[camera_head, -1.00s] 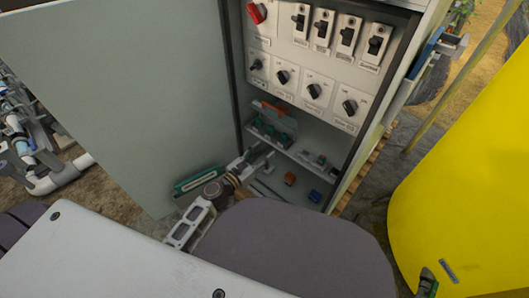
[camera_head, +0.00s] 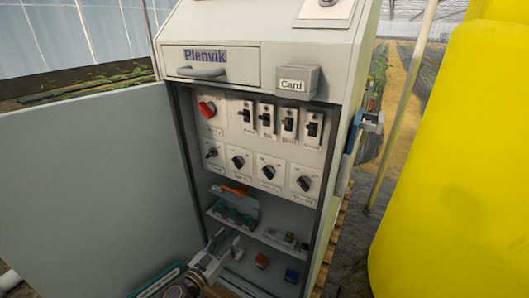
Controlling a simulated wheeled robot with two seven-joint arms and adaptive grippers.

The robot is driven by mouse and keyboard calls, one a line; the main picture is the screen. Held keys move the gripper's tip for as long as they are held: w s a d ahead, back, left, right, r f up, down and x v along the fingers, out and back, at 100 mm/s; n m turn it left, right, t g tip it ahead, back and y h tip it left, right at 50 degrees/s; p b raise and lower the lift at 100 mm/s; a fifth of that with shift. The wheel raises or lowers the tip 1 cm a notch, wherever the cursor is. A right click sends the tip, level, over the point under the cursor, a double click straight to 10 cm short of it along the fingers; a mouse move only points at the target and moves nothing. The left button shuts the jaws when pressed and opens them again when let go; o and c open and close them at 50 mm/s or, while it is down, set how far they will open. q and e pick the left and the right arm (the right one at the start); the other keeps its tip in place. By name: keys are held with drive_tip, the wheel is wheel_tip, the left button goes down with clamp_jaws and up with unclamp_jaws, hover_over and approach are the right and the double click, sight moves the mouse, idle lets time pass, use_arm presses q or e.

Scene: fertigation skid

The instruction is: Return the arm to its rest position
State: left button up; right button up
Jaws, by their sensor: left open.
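My left gripper (camera_head: 229,240) is open, with nothing visible between its fingers. It is at the lower middle of the head view, in front of the lower part of the open control cabinet (camera_head: 327,150). Its fingers point up and right toward the lower shelf. Whether it touches the cabinet I cannot tell. The wrist shows at the bottom edge. My right gripper is not in view.
The open door (camera_head: 90,190) fills the left side. A panel with a red knob (camera_head: 207,108), switches and dials is above the gripper. An orange-handled part (camera_head: 236,190) and small blocks sit on the shelves. A yellow tank (camera_head: 450,160) stands at right.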

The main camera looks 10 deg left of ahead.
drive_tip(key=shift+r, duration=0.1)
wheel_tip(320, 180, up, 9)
drive_tip(key=p, duration=0.9)
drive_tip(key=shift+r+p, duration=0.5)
